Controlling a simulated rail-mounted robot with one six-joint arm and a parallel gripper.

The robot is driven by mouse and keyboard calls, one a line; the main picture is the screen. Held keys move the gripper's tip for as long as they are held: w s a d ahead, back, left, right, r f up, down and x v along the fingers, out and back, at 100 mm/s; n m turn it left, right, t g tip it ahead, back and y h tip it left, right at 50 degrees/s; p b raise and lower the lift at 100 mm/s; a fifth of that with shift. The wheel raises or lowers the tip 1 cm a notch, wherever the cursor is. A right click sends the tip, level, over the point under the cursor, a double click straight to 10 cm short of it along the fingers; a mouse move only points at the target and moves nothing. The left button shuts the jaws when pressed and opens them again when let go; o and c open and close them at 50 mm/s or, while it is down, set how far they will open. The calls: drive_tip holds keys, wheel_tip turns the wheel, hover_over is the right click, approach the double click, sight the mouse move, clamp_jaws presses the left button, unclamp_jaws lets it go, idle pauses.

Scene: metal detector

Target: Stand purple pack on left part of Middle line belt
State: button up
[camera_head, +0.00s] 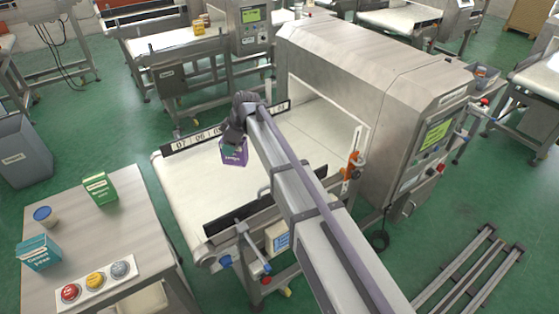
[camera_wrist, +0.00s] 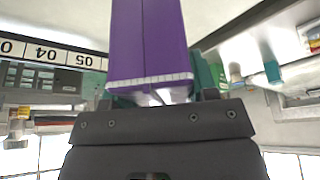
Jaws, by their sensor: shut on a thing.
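The purple pack (camera_head: 234,152) is held at my gripper (camera_head: 235,138), over the left part of the white conveyor belt (camera_head: 190,194) in front of the metal detector tunnel. In the wrist view the pack (camera_wrist: 148,42) fills the upper middle, its toothed edge close to my gripper (camera_wrist: 152,98), which is shut on it. It looks roughly upright in the head view. I cannot tell whether its base touches the belt. The gripper's fingers are mostly hidden behind the pack and the wrist.
A numbered strip (camera_head: 195,141) runs along the belt's far edge, and a black guard (camera_head: 234,215) along the near edge. The metal detector housing (camera_head: 380,85) stands right. A side table (camera_head: 120,235) holds a green box (camera_head: 100,189), a teal box (camera_head: 38,253) and buttons (camera_head: 96,280).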

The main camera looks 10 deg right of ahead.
drive_tip(key=shift+a+f, duration=0.1)
drive_tip(key=shift+a, duration=0.05)
wheel_tip(320, 180, down, 10)
drive_tip(key=b, duration=1)
drive_tip(key=shift+a+f, duration=0.15)
drive_tip(key=shift+r, duration=0.25)
drive_tip(key=shift+f, duration=0.2)
drive_tip(key=o, duration=1.1)
drive_tip(key=shift+r, duration=0.1)
